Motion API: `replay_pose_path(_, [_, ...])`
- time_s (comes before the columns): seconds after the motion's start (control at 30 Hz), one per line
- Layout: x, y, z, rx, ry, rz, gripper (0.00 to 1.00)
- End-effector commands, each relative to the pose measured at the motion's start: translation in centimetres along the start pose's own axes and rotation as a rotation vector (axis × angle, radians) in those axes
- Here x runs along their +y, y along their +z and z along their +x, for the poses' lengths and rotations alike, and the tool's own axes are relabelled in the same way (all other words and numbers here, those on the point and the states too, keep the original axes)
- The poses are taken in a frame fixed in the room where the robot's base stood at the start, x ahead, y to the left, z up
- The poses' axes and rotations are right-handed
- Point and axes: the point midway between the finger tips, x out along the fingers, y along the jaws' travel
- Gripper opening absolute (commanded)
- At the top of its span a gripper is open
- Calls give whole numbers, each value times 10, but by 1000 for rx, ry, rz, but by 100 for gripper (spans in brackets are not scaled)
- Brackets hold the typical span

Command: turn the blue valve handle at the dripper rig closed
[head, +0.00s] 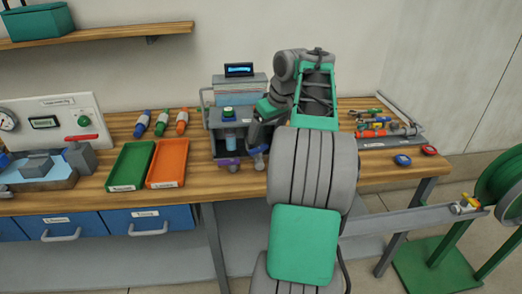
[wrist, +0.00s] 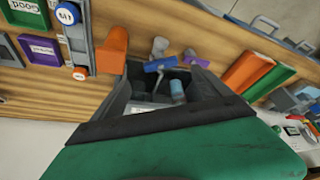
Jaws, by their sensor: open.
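The dripper rig (head: 226,116) is a grey bench unit with a small display on top and a blue vessel in its bay. The blue valve handle (head: 258,149) is at the rig's front right. In the wrist view the blue handle (wrist: 160,65) is a short bar on a grey stem, showing beyond and between my fingers. A purple handle (head: 228,162) sits to its left in the head view; it also shows in the wrist view (wrist: 197,58). My gripper (wrist: 163,80) is open and empty, close to the handle. Contact cannot be told. My arm hides the rig's right side.
Green (head: 132,165) and orange (head: 168,163) trays lie left of the rig. An orange block (wrist: 113,47) stands near my finger in the wrist view. Blue (head: 402,160) and red (head: 429,150) round pieces lie on the bench at right. A hose reel (head: 500,185) stands far right.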

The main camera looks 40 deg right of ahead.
Motion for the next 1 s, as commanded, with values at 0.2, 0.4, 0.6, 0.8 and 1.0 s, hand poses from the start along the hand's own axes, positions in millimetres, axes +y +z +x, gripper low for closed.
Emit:
replay_pose_path(0.2, [0,1,39,-1,-2,0,87])
replay_pose_path(0.4, [1,0,69,0,0,2,87])
replay_pose_path(0.6, [1,0,74,1,2,3,87])
replay_pose_path(0.8, [1,0,74,1,2,2,81])
replay_pose_path(1.0, [1,0,74,1,2,2,64])
